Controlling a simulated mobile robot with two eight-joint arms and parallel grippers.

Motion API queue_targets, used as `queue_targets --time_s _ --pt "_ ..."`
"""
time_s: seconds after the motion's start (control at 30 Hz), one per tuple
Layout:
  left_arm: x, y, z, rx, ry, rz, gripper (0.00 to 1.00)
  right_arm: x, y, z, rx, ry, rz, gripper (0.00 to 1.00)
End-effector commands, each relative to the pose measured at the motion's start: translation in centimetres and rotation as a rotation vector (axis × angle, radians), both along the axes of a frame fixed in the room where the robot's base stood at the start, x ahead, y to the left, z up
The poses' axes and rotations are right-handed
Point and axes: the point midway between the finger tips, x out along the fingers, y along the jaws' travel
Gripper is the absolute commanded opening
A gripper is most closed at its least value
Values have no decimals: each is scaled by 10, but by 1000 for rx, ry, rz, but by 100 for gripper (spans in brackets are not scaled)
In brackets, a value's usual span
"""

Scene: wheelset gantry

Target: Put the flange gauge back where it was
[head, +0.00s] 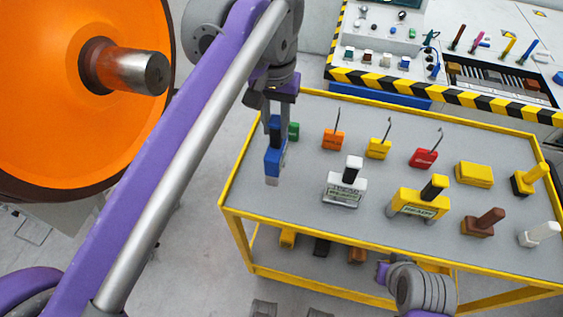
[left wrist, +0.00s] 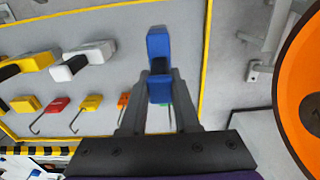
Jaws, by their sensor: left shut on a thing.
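My left gripper (head: 275,120) is shut on a blue gauge with a grey lower end (head: 273,160), which I take to be the flange gauge. It hangs upright over the left end of the grey-topped, yellow-rimmed cart (head: 222,203). I cannot tell whether its lower end touches the cart top. In the left wrist view the blue gauge (left wrist: 158,45) sits between the two dark fingers, with a dark patch at its middle. My right gripper is not in view; only part of an arm shows at the bottom right.
On the cart stand a white gauge (head: 345,188), a yellow gauge (head: 418,205), hooked orange (head: 333,141), yellow and red blocks, and brown and white tools. A green block (head: 294,131) is close behind the gripper. A large orange wheel (head: 50,100) fills the left.

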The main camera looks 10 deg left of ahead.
Motion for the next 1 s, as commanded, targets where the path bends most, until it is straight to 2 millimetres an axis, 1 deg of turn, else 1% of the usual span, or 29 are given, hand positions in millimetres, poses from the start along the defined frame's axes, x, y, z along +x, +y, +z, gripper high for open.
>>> queue_targets --time_s 0.03,0.1,0.27,0.5,0.6,0.83,0.87,1.0 --pt "0 0 -12 0 0 0 0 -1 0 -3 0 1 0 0" --pt "0 0 -23 0 0 0 0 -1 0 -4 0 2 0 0" --pt "0 0 -38 1 0 0 0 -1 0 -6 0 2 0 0" --pt "0 0 -69 1 0 0 0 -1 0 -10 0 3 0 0" --pt "0 0 -74 1 0 0 0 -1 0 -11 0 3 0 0" --pt "0 0 -74 1 0 0 0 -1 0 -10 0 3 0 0" --pt "0 0 -74 1 0 0 33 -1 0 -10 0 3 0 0" --pt "0 0 -74 1 0 0 58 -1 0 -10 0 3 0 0"
